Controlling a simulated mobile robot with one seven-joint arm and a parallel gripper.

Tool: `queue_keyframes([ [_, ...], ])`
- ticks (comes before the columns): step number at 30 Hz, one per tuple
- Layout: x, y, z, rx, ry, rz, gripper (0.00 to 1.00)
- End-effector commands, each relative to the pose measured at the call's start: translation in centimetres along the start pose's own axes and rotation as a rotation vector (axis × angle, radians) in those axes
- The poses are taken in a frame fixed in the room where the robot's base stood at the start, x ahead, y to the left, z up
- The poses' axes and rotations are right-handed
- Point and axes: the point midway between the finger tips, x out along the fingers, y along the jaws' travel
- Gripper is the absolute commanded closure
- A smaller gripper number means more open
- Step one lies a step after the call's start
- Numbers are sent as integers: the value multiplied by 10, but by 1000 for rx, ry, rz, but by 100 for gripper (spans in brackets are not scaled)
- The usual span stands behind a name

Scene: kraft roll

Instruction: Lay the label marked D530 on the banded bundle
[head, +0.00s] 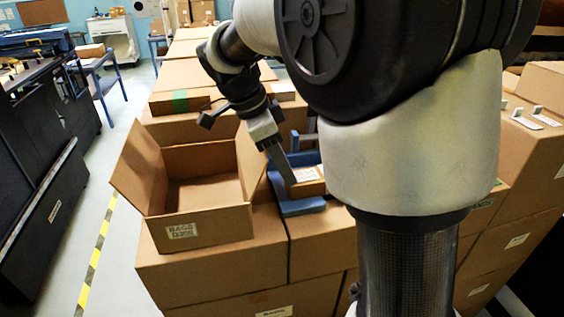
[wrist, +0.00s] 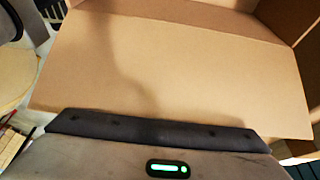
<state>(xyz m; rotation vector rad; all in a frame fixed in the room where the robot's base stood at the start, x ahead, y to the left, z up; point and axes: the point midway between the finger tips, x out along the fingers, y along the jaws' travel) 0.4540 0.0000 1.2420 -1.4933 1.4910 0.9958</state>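My gripper (head: 287,168) points down over a blue tray (head: 300,207) on the boxes in the head view. One grey finger reaches down beside a small brown item with a white patch (head: 307,175) in that tray; whether they touch I cannot tell. The finger gap is not clearly seen, and no label shows held. Several small white pieces with raised tabs (head: 545,118) lie on a box at the right; I cannot read any D530 mark. I cannot make out a banded bundle for certain; my arm hides much of the middle.
An open carton (head: 181,231) marked BAGS stands left of the tray, flaps up. Closed cartons (head: 215,264) form the surface beneath. A bare cardboard face (wrist: 180,70) fills most of the wrist view. Black machines (head: 45,190) stand at the left, with clear floor between.

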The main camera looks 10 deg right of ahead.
Motion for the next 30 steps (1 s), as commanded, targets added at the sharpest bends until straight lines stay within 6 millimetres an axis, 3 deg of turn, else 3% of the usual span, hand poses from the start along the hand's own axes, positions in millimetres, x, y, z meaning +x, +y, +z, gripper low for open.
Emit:
queue_keyframes([
  [5,0,1,1,-2,-1,3,61],
  [11,-19,0,-3,-2,-1,0,61],
  [21,-96,-1,-3,-1,-2,-2,61],
  [30,-129,1,-5,-10,-4,-1,61],
])
